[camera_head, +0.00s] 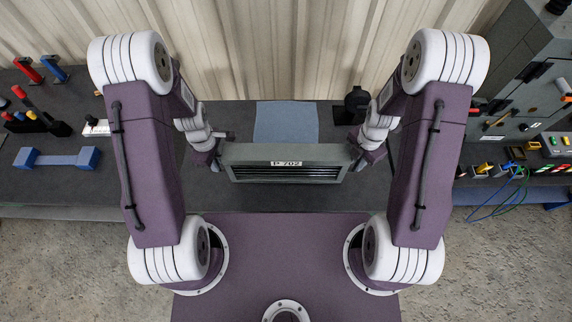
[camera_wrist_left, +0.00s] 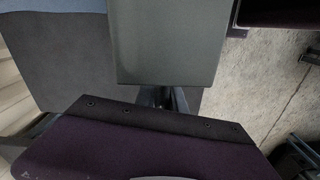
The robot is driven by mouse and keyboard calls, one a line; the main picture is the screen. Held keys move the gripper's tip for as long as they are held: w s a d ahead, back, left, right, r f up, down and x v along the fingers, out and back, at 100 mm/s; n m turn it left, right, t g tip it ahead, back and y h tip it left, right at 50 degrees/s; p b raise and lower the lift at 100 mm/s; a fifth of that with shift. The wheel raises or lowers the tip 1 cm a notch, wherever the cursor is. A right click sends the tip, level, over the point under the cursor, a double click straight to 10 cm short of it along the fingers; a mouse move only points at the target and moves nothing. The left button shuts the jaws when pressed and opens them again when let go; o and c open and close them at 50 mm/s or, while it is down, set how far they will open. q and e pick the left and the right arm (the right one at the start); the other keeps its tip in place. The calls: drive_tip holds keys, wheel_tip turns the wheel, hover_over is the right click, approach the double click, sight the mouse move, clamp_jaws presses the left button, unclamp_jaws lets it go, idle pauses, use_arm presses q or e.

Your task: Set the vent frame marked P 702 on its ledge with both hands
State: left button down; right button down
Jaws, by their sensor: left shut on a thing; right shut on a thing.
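The vent frame (camera_head: 286,163) is a grey slatted box with a white label reading P 702 on its front. It is held level between my two grippers, over the front part of the dark bench. My left gripper (camera_head: 217,160) is shut on its left end, and my right gripper (camera_head: 359,158) is shut on its right end. In the left wrist view the frame (camera_wrist_left: 168,45) shows as a plain grey face close in front of my left gripper (camera_wrist_left: 160,97), whose fingers are mostly hidden. I cannot make out the ledge.
A blue-grey mat (camera_head: 286,122) lies on the bench behind the frame. A black object (camera_head: 354,104) stands at the back right of it. A blue-ended bar (camera_head: 58,158) lies at the left. A grey cabinet (camera_head: 525,85) with switches and cables stands at the right.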

use_arm(q)
drive_tip(key=shift+r, duration=0.6)
use_arm(e)
drive_tip(key=shift+r, duration=0.55)
use_arm(q)
drive_tip(key=shift+f, duration=0.15)
use_arm(e)
drive_tip(key=shift+f, duration=0.1)
